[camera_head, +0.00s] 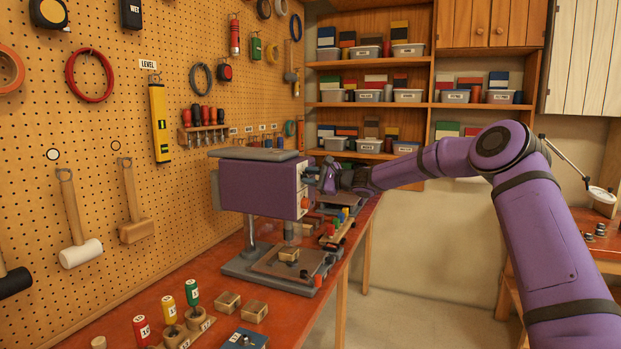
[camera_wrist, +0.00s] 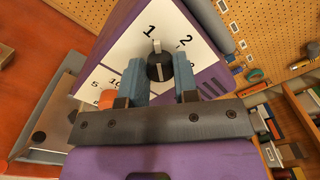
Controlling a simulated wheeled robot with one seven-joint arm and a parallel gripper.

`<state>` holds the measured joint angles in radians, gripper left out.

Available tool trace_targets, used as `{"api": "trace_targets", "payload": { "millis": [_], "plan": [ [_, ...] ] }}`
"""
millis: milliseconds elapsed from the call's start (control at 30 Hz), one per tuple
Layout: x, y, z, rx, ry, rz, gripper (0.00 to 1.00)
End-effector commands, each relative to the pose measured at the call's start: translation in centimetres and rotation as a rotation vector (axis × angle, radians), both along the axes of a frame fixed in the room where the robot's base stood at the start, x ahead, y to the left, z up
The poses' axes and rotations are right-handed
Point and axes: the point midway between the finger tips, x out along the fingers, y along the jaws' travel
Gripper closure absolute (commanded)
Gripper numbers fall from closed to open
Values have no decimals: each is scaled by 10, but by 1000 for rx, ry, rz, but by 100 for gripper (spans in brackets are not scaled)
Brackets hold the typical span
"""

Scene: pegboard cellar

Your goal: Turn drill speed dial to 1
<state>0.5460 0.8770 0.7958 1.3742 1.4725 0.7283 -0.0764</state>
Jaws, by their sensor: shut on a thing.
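The drill press (camera_head: 258,186), with a purple head, stands on the bench; its white panel faces right. In the wrist view, this panel (camera_wrist: 112,62) carries a black dial (camera_wrist: 160,68) with a white mark at its upper edge, pointing up close to the "1"; the "2" is up to the right. More labels are lower left, partly hidden. My gripper (camera_wrist: 158,66) is shut on the dial, one blue-grey finger on each side. In the head view, my gripper (camera_head: 328,178) reaches the panel from the right, and the dial is mostly hidden there.
The pegboard (camera_head: 120,120) with hanging tools is behind the press on the left. Small wooden blocks (camera_head: 228,301) and labelled bottles (camera_head: 192,292) stand on the near bench. Shelves (camera_head: 390,105) with bins are at the back. The floor (camera_head: 420,290) right of the bench is clear.

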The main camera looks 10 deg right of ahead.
Motion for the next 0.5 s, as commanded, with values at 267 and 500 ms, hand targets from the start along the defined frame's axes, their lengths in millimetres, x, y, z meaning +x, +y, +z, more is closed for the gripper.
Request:
{"api": "trace_targets", "payload": {
  "millis": [267, 500],
  "plan": [
    [0, -1, -2, -59, -79, 0, 96],
    [0, -1, -2, -74, -99, -1, 96]
  ]
}}
